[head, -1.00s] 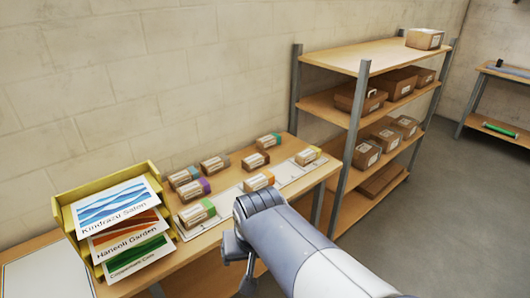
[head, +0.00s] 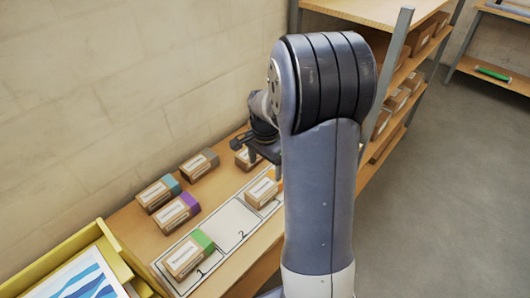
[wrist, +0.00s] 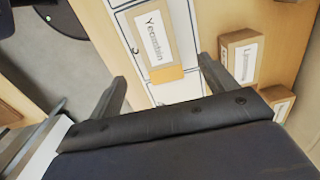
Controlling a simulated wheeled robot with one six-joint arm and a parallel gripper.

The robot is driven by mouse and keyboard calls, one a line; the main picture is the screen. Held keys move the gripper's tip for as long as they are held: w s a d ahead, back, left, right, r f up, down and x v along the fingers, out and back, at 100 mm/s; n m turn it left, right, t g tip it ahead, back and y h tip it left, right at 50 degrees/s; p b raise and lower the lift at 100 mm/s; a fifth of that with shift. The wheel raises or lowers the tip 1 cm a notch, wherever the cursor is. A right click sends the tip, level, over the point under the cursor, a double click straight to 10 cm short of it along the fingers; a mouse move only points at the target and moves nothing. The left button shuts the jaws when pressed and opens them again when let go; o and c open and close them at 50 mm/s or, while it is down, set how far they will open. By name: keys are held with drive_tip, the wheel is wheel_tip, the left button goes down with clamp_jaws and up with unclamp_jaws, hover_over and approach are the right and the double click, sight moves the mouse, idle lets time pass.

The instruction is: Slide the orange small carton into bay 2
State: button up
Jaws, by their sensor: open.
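The orange small carton (head: 262,192), brown with a white label and an orange end, lies on the white numbered strip just right of bay 2. Bay 2 (head: 232,222) is empty. A green-ended carton (head: 188,256) lies in bay 1. My gripper (head: 264,150) is above the far side of the strip near the orange carton, partly hidden by my arm. In the wrist view my gripper (wrist: 163,76) is open, its fingers apart, with the orange-ended carton (wrist: 153,40) ahead between them, not gripped. Any contact cannot be told.
Purple-ended (head: 174,213), teal-ended (head: 157,193) and grey-ended (head: 199,165) cartons stand behind the strip. Another carton (head: 243,158) is close to my gripper. A yellow tray (head: 118,258) is at lower left. A shelf rack (head: 400,60) with brown boxes stands right.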

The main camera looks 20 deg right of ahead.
sight(265, 185)
wheel_tip(265, 185, down, 10)
drive_tip(key=shift+s+f+p, duration=0.1)
drive_tip(key=shift+f+p, duration=0.05)
drive_tip(key=shift+p, duration=0.15)
drive_tip(key=shift+c, duration=0.2)
drive_tip(key=shift+a, duration=0.1)
drive_tip(key=c, duration=1.1)
drive_tip(key=shift+s+a+b, duration=0.25)
drive_tip(key=shift+s+a, duration=0.6)
drive_tip(key=shift+a, duration=1.4)
drive_tip(key=shift+s+a+b, duration=0.2)
drive_tip(key=shift+s+a, duration=0.7)
drive_tip(key=shift+a, duration=1.35)
drive_tip(key=shift+s+a+b, duration=0.25)
drive_tip(key=shift+s+a, duration=0.6)
drive_tip(key=shift+a, duration=1.4)
drive_tip(key=o, duration=1.6)
drive_tip(key=shift+r+p, duration=2.15)
drive_tip(key=shift+r, duration=0.9)
